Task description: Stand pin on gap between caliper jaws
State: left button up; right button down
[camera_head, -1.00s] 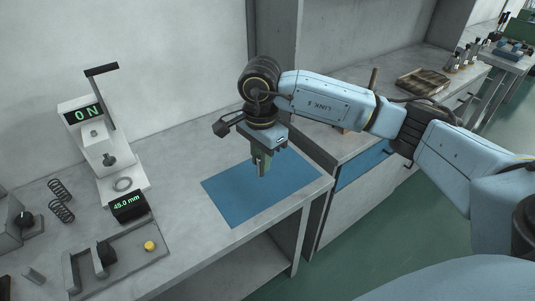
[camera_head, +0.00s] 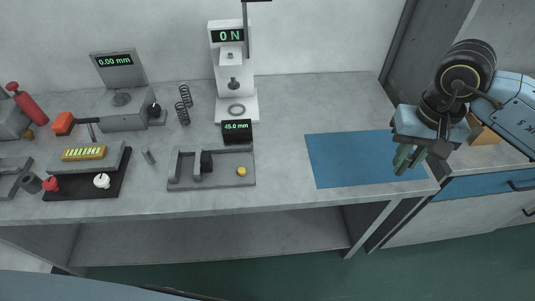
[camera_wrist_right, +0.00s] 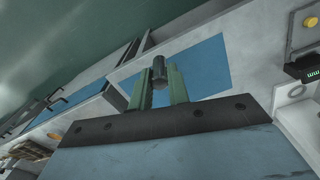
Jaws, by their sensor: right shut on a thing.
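The caliper (camera_head: 174,180) is a grey tray-like fixture on the bench, with a grey jaw (camera_head: 197,166) and a dark jaw block (camera_head: 207,161) near its left part and a yellow knob (camera_head: 241,171) at its right. Its display (camera_head: 237,126) reads 45.0 mm. My right gripper (camera_head: 403,160) is in front of the blue mat's right end, well right of the caliper, pointing down. In the right wrist view its green fingers are shut on a dark cylindrical pin (camera_wrist_right: 158,70), which sticks out past the fingertips. My left gripper is not in view.
A blue mat (camera_head: 350,160) lies bare on the bench. A force stand (camera_head: 220,70) reading 0 N rises behind the caliper. Two springs (camera_head: 183,108), a small grey cylinder (camera_head: 148,157) and a 0.00 mm gauge (camera_head: 120,75) are left of it.

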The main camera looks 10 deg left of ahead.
aim_at(188, 169)
jog(key=z, duration=0.85)
jog(key=k, duration=1.4)
jog(key=u, duration=1.75)
jog(key=i, duration=1)
jog(key=u, duration=0.05)
